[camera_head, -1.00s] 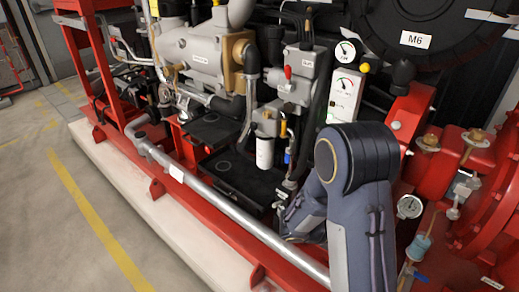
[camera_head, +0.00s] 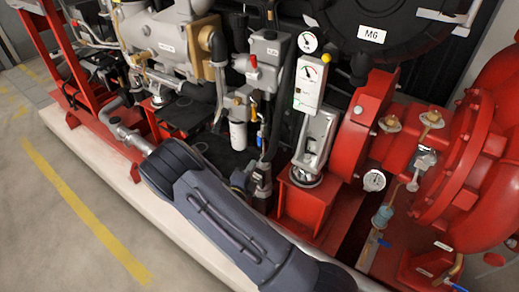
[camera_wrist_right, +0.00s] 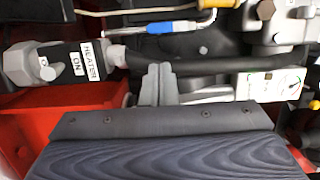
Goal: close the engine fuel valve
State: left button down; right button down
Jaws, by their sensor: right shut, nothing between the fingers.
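A blue valve lever (camera_head: 260,138) sits low on the engine beside a white filter canister (camera_head: 238,135) in the head view. A blue lever (camera_wrist_right: 173,27) on a light metal rod also shows in the right wrist view, lying about level across the top. No label shows which valve is the engine fuel valve. My right gripper (camera_wrist_right: 157,72) is shut and empty, its fingertips just below the blue lever in that picture and apart from it. In the head view my right arm crosses the front and the fingertips are hard to make out. My left gripper is out of view.
A block labelled "HEATER ON" (camera_wrist_right: 88,60) is left of the fingers, with a dark hose running right. A white gauge panel (camera_head: 309,84), red pump housing (camera_head: 365,115) and a small gauge (camera_head: 374,180) stand to the right. Open floor (camera_head: 60,220) is at left.

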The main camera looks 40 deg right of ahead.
aim_at(258, 144)
jog(key=x, duration=1)
jog(key=shift+w+a+f+m+b, duration=0.15)
jog(key=shift+w+f+m+b, duration=0.15)
jog(key=shift+m+b, duration=0.6)
jog(key=shift+w+a+f+m+h+b, duration=0.15)
jog(key=shift+w+m+h+b, duration=0.25)
jog(key=shift+m, duration=0.4)
jog(key=m+b, duration=0.1)
jog(key=m, duration=0.1)
jog(key=w+m+h+b, duration=0.1)
jog(key=shift+w+a+f+m, duration=0.1)
jog(key=shift+a+f+m, duration=0.1)
jog(key=shift+m, duration=0.2)
jog(key=w+m+b, duration=0.1)
jog(key=m, duration=0.2)
jog(key=w+r+m+g+h+b, duration=0.1)
jog(key=m+b, duration=0.1)
jog(key=m, duration=0.2)
jog(key=w+m+g+h+b, duration=0.1)
jog(key=m, duration=0.3)
jog(key=shift+w+a+r, duration=0.1)
jog(key=shift+a+r, duration=0.2)
jog(key=shift+a, duration=0.1)
